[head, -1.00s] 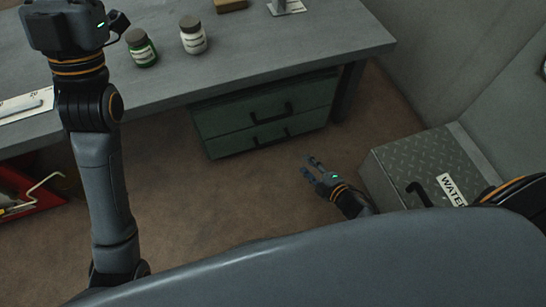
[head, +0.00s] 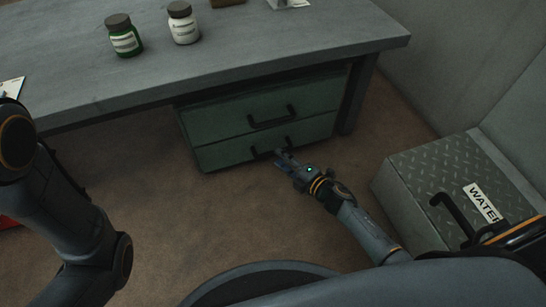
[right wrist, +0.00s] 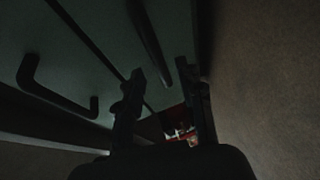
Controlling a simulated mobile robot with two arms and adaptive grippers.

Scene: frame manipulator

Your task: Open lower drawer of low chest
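The low chest (head: 225,121) is green with two drawers and stands under the table. Both drawers look closed. The upper drawer has a dark bar handle (head: 272,118). The lower drawer (head: 222,154) has a similar handle (head: 262,154), partly covered by my right gripper (head: 283,156). In the right wrist view, my right gripper (right wrist: 160,75) has its fingers apart, with the lower handle (right wrist: 146,38) seeming to run between them. Whether they touch it is too dark to tell. The upper handle (right wrist: 58,92) shows at left there. My left gripper is out of view.
The grey table (head: 215,65) overhangs the chest and carries a green bottle (head: 124,36) and a white bottle (head: 183,24). A metal box labelled WATER (head: 425,170) stands right of my right arm. Brown floor (head: 190,215) in front of the chest is clear.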

